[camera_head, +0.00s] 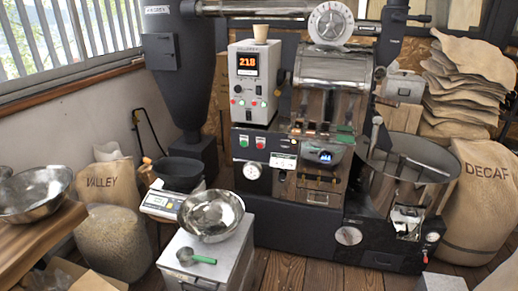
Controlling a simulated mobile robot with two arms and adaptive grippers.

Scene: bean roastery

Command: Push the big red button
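A red button (261,142) sits on the dark front panel of the roasting machine (330,120), just right of a green button (244,141). Smaller red and green buttons or lamps line the pale control box (254,85) above it, under a red display reading 218 or similar. Which red part is the big button is hard to tell by size; the one beside the green button looks largest. Neither of my grippers is in view.
A wooden table (32,235) is at left. Sacks flank both sides. Some wooden floor (293,270) is clear.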

